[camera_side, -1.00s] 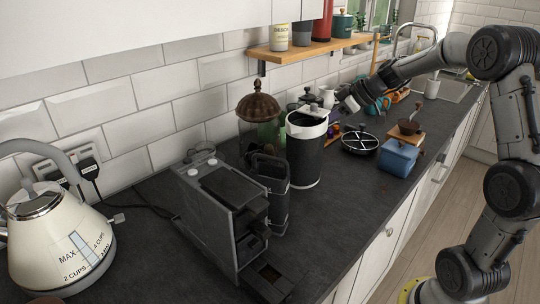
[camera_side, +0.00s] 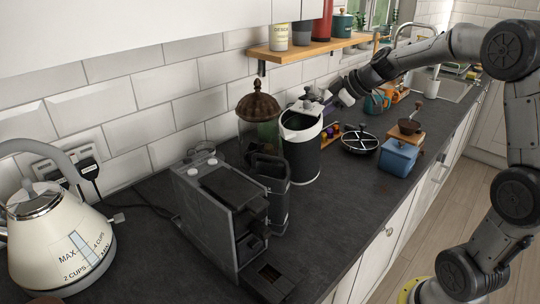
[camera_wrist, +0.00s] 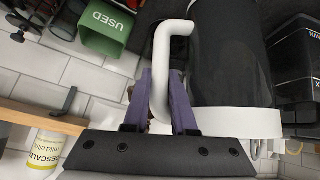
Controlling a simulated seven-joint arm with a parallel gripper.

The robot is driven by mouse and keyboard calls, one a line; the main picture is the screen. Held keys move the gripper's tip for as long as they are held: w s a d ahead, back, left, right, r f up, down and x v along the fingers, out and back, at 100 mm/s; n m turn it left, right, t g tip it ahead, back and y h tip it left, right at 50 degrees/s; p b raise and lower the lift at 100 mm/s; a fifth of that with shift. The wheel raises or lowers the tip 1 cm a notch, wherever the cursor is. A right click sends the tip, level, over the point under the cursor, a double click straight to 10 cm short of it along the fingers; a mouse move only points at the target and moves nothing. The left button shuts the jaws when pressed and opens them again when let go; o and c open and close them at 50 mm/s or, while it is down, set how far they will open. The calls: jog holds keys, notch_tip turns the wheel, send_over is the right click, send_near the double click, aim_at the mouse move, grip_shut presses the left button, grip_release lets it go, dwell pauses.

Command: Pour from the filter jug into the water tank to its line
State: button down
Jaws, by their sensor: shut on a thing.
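The filter jug (camera_side: 301,160) has a dark body with a white rim and white handle. It is just to the right of the water tank, its mouth leaning slightly to the left. I cannot tell whether its base touches the worktop. My gripper (camera_side: 331,101) is shut on the jug's handle. In the wrist view, the purple fingers (camera_wrist: 163,100) grip the white handle beside the jug's dark body (camera_wrist: 228,50). The water tank (camera_side: 274,190) is a dark see-through box with a handle on top, standing behind the coffee machine. Its line and water level are not readable.
The coffee machine (camera_side: 215,205) stands in front of the tank. A brown-lidded glass jar (camera_side: 258,115) is behind. A cream kettle (camera_side: 60,240) is at left. A round black rack (camera_side: 360,143) and blue grinder (camera_side: 400,155) are at right. A wooden shelf (camera_side: 310,47) hangs above.

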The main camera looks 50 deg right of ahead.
jog(key=a+r, duration=0.1)
jog(key=a+r+n+h, duration=0.1)
jog(key=r, duration=0.1)
jog(key=a+r+h, duration=0.1)
jog(key=r, duration=0.1)
jog(key=shift+s+t, duration=0.25)
jog(key=shift+t, duration=0.15)
jog(key=shift+s+a+r+n+h, duration=0.2)
jog(key=shift+a+r+n+h, duration=0.4)
jog(key=shift+a+r+h, duration=0.45)
jog(key=shift+s+a+r+n+t+h+p, duration=0.1)
jog(key=shift+a+r+n+t+h, duration=0.15)
jog(key=shift+a+r+h, duration=0.4)
jog(key=shift+s+a+r+n+t+h+p, duration=0.1)
jog(key=shift+a+r+n+t, duration=0.15)
jog(key=shift+r, duration=0.7)
jog(key=shift+s+a+r+n+t+h+p, duration=0.1)
jog(key=shift+a+r+n+t+h, duration=0.2)
jog(key=shift+r, duration=0.5)
jog(key=shift+s+a+r+n+t+h+p, duration=0.15)
jog(key=shift+a+r+n+t+h+p, duration=0.15)
jog(key=shift+a+r+h+p, duration=0.8)
jog(key=shift+s+d+p, duration=0.1)
jog(key=shift+p, duration=1.2)
dwell(1.1)
